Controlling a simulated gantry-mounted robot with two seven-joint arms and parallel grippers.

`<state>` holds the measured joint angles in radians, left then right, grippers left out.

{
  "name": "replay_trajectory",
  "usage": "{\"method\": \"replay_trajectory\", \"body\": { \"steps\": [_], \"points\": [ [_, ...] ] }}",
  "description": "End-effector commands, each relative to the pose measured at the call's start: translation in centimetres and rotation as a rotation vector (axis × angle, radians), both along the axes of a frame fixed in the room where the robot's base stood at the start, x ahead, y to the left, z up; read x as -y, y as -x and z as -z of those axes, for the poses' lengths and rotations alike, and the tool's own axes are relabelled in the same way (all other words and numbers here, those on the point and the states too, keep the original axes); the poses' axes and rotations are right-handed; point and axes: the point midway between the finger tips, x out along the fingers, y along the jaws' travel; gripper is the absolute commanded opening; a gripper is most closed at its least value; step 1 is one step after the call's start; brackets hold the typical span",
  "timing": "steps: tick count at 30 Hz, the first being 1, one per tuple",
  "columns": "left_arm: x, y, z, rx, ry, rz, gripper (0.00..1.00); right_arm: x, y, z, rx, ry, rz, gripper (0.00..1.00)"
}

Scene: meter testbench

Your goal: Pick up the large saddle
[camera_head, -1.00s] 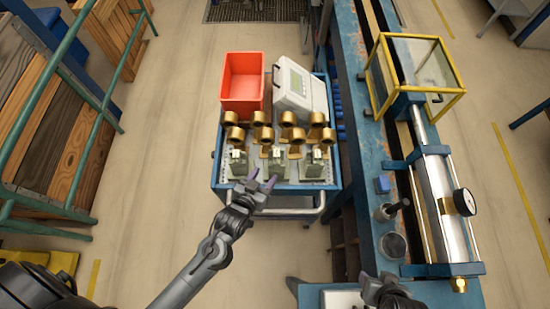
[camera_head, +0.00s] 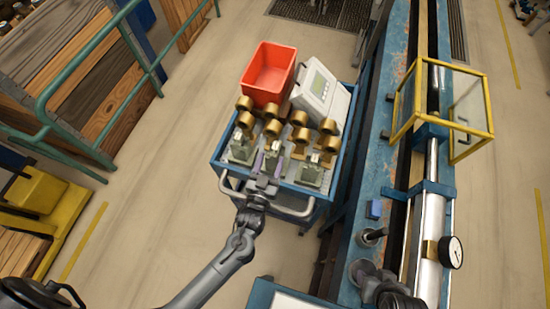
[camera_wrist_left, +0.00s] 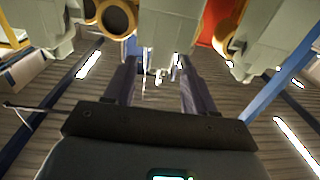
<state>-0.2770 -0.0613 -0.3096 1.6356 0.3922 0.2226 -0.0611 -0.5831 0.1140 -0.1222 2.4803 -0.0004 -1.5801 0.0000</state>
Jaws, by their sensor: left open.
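Three grey-green saddles stand in a row along the near side of the trolley top: a left saddle (camera_head: 241,148), a middle saddle (camera_head: 273,154) and a right saddle (camera_head: 311,172). I cannot tell from size which is the large one. My left gripper (camera_head: 264,168) is open at the near side of the middle saddle and partly hides it. In the left wrist view, the middle saddle (camera_wrist_left: 172,25) is ahead, in line with the gap between the open fingers (camera_wrist_left: 158,75). Nothing is held. My right gripper (camera_head: 366,272) is over the blue bench; its jaws are unclear.
Several brass meter bodies (camera_head: 299,118) stand close behind the saddles. A red bin (camera_head: 268,72) and a pale box with a screen (camera_head: 320,88) are at the trolley's back. The trolley handle (camera_head: 284,209) lies beneath my left wrist. The blue testbench (camera_head: 385,185) stands to the right.

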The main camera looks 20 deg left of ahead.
Motion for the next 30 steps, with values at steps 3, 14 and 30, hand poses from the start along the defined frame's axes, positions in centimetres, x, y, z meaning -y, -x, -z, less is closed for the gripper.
{"method": "replay_trajectory", "body": {
  "steps": [3, 14, 30],
  "points": [
    [0.0, -0.6, 0.0, 0.0, 0.001, 0.001, 0.55, 0.0, 0.0, 0.0, 0.0, -0.002, 0.002, 0.51],
    [-0.4, -4.3, 0.0, 0.0, 0.0, 0.0, 0.55, 0.1, -0.1, -0.7, 0.002, 0.004, -0.001, 0.51],
    [-0.6, -5.8, 0.1, -0.001, 0.001, 0.001, 0.4, 0.3, -0.1, -0.7, 0.003, 0.012, -0.005, 0.51]
  ]
}}
